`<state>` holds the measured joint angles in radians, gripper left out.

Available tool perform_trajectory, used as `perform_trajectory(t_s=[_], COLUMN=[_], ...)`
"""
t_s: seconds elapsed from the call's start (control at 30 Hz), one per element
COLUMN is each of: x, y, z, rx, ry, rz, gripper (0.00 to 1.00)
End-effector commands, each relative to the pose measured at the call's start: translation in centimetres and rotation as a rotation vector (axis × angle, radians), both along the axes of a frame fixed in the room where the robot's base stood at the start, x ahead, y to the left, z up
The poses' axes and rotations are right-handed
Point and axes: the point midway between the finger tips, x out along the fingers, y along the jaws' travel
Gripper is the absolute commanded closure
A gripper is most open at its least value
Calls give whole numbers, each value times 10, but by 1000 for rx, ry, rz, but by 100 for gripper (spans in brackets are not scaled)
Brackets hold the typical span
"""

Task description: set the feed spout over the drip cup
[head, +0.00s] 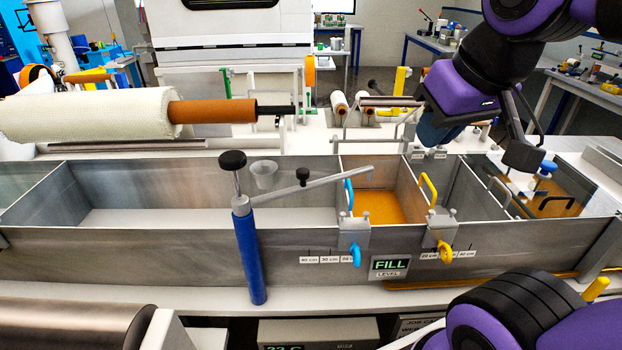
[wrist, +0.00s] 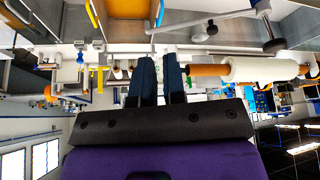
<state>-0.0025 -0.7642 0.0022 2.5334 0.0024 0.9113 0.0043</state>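The feed spout (head: 335,180) is a grey bar with a small black knob (head: 303,176), pivoted on a blue post (head: 249,255) with a black top. It points right, its free end near the left edge of the orange-filled compartment. The drip cup (head: 264,172), small and translucent grey, sits by the back wall of the left compartment, behind the spout near the post. The spout also shows in the wrist view (wrist: 208,20). My gripper (head: 428,138) is above and behind the right compartments, apart from the spout. Its blue fingers (wrist: 159,60) stand slightly apart, with nothing visibly between them.
The metal trough (head: 200,258) has several compartments. Blue (head: 349,197) and yellow (head: 429,190) handles rise from the dividers near the spout's end. A white fabric roll (head: 95,118) on an orange core lies behind the trough.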

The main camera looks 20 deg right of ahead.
Motion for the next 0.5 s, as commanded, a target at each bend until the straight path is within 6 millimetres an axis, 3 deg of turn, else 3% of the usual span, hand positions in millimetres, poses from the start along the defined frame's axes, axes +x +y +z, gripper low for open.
perform_trajectory(t_s=[0.03,0.17,0.5], x=[1,13,88], y=[0,5,38], z=[0,3,4], rx=[-1,-20,-116], ry=[3,34,200], rz=[5,51,355], gripper=[77,47,45])
